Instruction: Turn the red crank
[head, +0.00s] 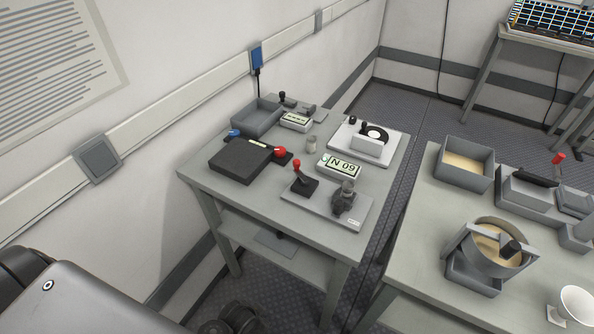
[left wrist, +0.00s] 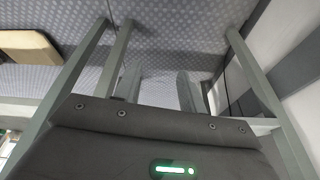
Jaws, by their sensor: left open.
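Several red-topped parts show in the head view. A red handle (head: 559,158) stands up at the end of a black arm (head: 535,176) on a grey device on the right table; this looks like the crank. A red-knobbed lever (head: 297,165) and a red ball (head: 280,151) are on the left table. In the left wrist view my left gripper (left wrist: 168,125) shows its dark housing with a green light. It is open, with nothing held, away from the crank. My right gripper is not in view.
The left table (head: 225,187) carries a black box (head: 240,160), a grey tray (head: 255,121) and several devices. A narrow floor gap separates the tables.

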